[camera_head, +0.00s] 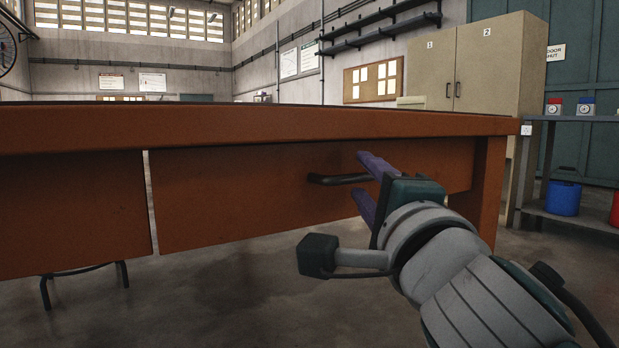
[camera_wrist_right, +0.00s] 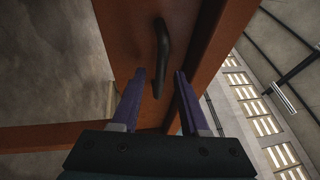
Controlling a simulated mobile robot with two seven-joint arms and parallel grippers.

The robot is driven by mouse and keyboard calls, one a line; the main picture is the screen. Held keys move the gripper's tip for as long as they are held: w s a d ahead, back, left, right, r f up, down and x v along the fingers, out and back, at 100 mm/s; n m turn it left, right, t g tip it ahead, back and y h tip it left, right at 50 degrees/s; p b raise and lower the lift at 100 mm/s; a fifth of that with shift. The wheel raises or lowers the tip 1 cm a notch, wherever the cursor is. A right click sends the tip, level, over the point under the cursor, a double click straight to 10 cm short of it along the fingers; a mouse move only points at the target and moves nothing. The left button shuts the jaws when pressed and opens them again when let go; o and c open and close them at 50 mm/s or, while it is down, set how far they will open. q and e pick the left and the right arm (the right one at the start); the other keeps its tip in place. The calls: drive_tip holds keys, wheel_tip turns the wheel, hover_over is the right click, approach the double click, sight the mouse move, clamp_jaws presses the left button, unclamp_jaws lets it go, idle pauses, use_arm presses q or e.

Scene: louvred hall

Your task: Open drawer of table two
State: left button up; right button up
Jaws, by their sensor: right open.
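The brown table (camera_head: 250,128) spans the head view, with no number legible on it. Below its top are a right drawer front (camera_head: 230,200) and a left front (camera_head: 70,215), with a thin gap between them. The right drawer looks shut. Its dark bar handle (camera_head: 332,180) also shows in the right wrist view (camera_wrist_right: 162,42). My right gripper (camera_head: 361,178) is open, its purple fingers one above the other at the handle's right end. In the wrist view the handle's near end lies between the fingers (camera_wrist_right: 160,72); contact cannot be told. My left gripper is out of view.
The table's right leg (camera_head: 487,190) stands just beyond my right gripper. A grey shelf (camera_head: 575,118) with a blue bucket (camera_head: 564,197) is at the right. A beige cabinet (camera_head: 490,60) stands behind.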

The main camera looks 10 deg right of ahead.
drive_tip(key=shift+c, duration=0.3)
clamp_jaws()
idle(1.0)
